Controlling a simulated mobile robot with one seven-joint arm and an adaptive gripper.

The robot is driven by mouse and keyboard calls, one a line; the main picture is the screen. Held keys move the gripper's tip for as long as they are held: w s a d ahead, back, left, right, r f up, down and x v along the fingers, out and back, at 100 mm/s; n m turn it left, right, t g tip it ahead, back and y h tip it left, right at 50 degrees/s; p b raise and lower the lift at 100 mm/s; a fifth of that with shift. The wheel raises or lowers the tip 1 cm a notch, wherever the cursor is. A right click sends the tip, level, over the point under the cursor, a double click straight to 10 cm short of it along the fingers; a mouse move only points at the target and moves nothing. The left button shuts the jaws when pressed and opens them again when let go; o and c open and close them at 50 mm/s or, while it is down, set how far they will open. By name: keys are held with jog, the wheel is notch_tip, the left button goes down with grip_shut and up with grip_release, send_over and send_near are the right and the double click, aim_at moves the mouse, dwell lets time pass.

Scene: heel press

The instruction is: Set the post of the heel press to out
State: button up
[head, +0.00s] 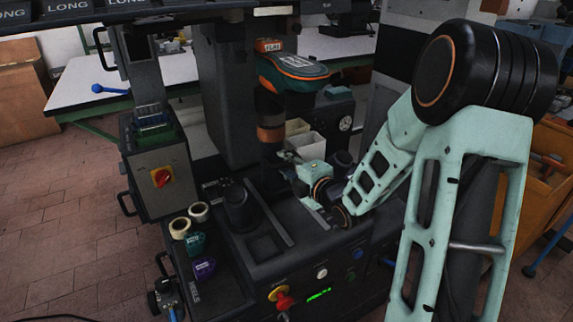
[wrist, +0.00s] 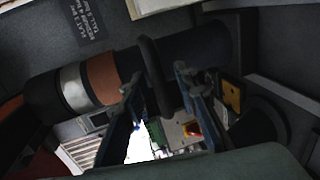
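The heel press post (head: 268,104) is a dark upright cylinder with an orange-copper band, below a green and orange shoe-shaped piece (head: 293,67). In the wrist view the post (wrist: 103,78) lies across the picture, with a silver ring and a copper band. A dark curved bar (wrist: 152,62) stands out from its dark end. My gripper (wrist: 157,76) has its two fingers apart, one on each side of this bar; I cannot tell whether they touch it. In the head view my gripper (head: 290,157) is just right of the post's lower part.
The press bed (head: 285,245) carries a dark round cup (head: 238,207) left of my gripper. Pale bins (head: 306,143) stand behind it. A control box with a red switch (head: 161,177) is at the left. Tape rolls (head: 198,211) lie at the front left.

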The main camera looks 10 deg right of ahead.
jog(key=shift+c, duration=0.7)
grip_shut()
jog(key=shift+s+f, duration=0.1)
